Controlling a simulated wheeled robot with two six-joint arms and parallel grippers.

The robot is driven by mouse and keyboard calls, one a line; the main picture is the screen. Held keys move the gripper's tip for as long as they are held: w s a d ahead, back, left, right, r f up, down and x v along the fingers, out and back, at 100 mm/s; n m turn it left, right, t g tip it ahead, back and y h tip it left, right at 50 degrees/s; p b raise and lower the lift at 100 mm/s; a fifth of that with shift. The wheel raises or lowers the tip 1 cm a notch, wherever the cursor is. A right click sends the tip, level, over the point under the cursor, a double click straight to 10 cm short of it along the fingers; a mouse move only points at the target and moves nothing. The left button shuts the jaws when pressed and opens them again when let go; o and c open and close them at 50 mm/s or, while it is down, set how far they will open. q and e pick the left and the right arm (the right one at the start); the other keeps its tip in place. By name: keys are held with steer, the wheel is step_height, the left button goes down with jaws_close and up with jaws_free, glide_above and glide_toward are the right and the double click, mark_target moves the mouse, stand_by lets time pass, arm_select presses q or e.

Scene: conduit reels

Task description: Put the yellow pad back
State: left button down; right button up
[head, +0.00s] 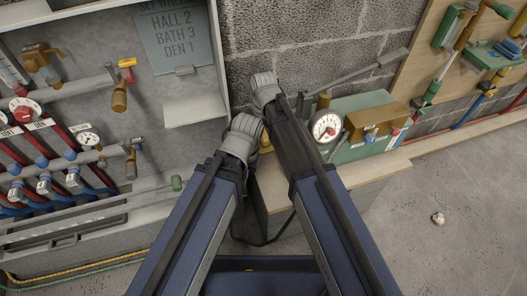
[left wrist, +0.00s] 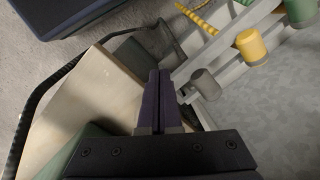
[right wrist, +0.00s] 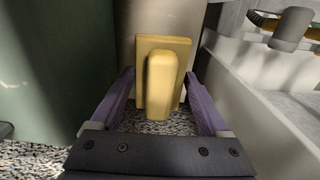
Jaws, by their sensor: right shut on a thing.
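The yellow pad (right wrist: 163,80), a flat plate with a raised rounded grip, shows in the right wrist view.
A green case (head: 365,125) with a gauge stands on the bench at right. A grey panel (head: 90,90) with pipes and valves fills the left. A grey rack with yellow (left wrist: 251,46) and grey (left wrist: 205,84) knobs is near my left gripper. A green surface (right wrist: 50,60) stands left of the pad.

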mark_target(264, 133)
steer(key=shift+f+b, duration=2.05)
steer(key=shift+f, duration=0.55)
steer(key=shift+f, duration=0.1)
steer(key=shift+f, duration=0.15)
steer(key=o, duration=1.5)
steer(key=shift+c, duration=0.2)
step_height(264, 133, up, 13)
steer(key=p, duration=1.2)
steer(key=shift+f, duration=0.2)
